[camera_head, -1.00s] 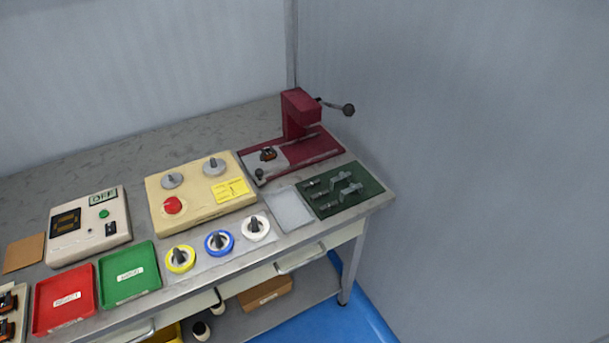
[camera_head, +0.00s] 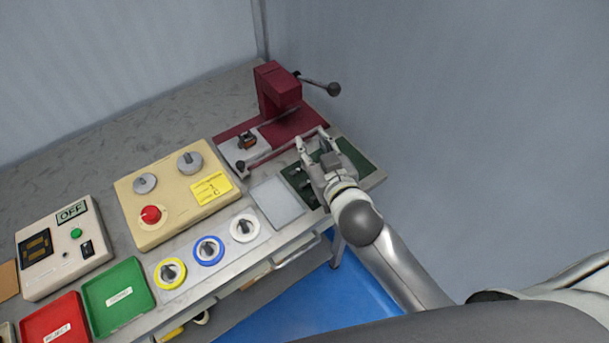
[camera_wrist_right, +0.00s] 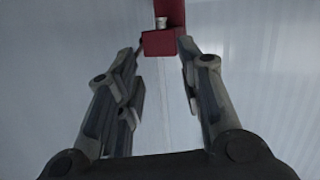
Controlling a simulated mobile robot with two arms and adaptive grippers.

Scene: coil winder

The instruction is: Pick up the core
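A small dark and orange part (camera_head: 246,140), which looks like the core, sits on the light plate of the red press (camera_head: 278,92) in the head view. My right gripper (camera_head: 312,138) is above the dark green mat (camera_head: 357,158), right of the press plate and apart from that part. Its fingers are spread with nothing between them. In the wrist view the open right gripper (camera_wrist_right: 160,72) faces the wall, with the red press head (camera_wrist_right: 160,42) beyond the fingertips. The gripper hides much of the mat and the metal pieces on it. My left gripper is not in view.
The press lever (camera_head: 320,86) sticks out to the right. A beige box with knobs (camera_head: 150,185), a grey pad (camera_head: 277,201), and yellow, blue and white spools (camera_head: 243,228) lie left of my arm. Green (camera_head: 117,299) and red trays stand at front left.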

